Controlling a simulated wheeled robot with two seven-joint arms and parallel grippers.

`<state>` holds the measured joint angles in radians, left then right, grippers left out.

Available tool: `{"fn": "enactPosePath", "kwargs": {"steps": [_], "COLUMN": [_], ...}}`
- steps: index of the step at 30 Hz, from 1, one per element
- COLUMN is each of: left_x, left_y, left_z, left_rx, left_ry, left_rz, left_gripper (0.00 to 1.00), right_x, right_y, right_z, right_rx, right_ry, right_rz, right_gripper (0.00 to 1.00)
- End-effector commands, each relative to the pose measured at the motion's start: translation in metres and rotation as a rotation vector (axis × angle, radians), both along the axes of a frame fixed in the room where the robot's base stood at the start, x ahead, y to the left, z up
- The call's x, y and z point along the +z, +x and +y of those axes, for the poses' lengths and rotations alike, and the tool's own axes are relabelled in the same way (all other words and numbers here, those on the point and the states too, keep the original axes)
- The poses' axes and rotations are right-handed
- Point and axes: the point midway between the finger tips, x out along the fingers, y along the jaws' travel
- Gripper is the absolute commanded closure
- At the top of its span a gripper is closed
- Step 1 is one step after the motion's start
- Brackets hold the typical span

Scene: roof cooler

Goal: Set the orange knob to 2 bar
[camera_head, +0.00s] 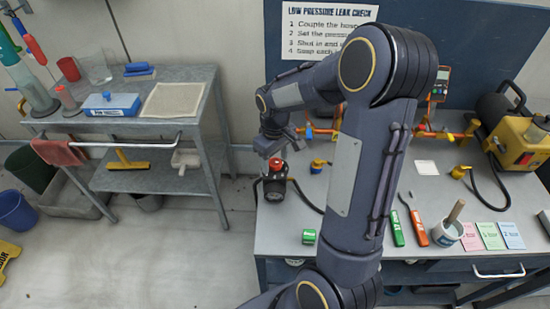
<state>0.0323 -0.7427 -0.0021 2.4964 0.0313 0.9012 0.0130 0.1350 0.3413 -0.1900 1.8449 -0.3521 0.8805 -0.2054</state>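An orange-red knob (276,164) sits on top of a dark regulator body (275,188) at the left end of the grey workbench. My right arm reaches up from the bottom, bends at its elbow and comes down to the left. My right gripper (268,151) is just above and slightly left of the knob, pointing down. I cannot tell if it touches the knob or how far its fingers are apart. No pressure scale is readable here. My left gripper is out of view.
A printed leak check sheet (303,30) hangs behind my arm. A dark hose runs from the regulator behind my arm. A yellow machine (518,143) is at the right.

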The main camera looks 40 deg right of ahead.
Motion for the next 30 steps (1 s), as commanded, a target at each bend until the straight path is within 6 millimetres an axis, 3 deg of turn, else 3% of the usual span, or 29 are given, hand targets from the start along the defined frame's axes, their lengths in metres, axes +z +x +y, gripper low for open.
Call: {"fn": "enactPosePath", "kwargs": {"steps": [8, 21, 30], "left_x": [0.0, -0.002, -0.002], "left_y": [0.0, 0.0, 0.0], "left_z": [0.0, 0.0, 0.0], "left_rx": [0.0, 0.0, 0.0], "left_ry": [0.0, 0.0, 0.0], "left_rz": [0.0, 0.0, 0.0], "left_gripper": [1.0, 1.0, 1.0], "right_x": [0.006, 0.071, 0.078], "right_y": [0.0, 0.001, 0.0], "right_z": [0.0, 0.0, 0.0], "right_rx": [0.0, 0.001, 0.0], "right_ry": [0.0, 0.0, 0.0], "right_rz": [-0.001, -0.003, 0.0], "right_gripper": [0.42, 0.42, 0.42]}}
